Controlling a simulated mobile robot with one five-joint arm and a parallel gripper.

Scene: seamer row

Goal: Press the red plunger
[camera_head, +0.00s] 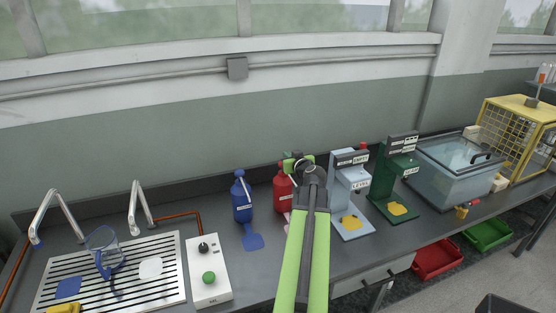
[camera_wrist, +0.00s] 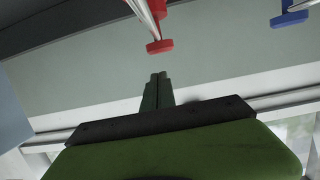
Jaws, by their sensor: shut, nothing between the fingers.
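A red pump bottle (camera_head: 282,192) stands on the grey counter, partly hidden behind my arm. Its round red plunger top (camera_wrist: 158,46) shows in the wrist view with a pale nozzle beside it. My gripper (camera_wrist: 157,92) is shut and empty, with its fingertips pointing toward the plunger. A gap shows between the tips and the plunger top, so they look apart. In the head view my gripper (camera_head: 295,161) is above the red bottle, and the bottle's top is largely covered by it.
A blue pump bottle (camera_head: 242,198) stands to the left; its blue top (camera_wrist: 291,18) shows in the wrist view. A grey-blue press (camera_head: 341,187) and a green press (camera_head: 390,183) stand to the right. A white control box (camera_head: 209,264) and a slotted drain tray (camera_head: 135,278) lie left.

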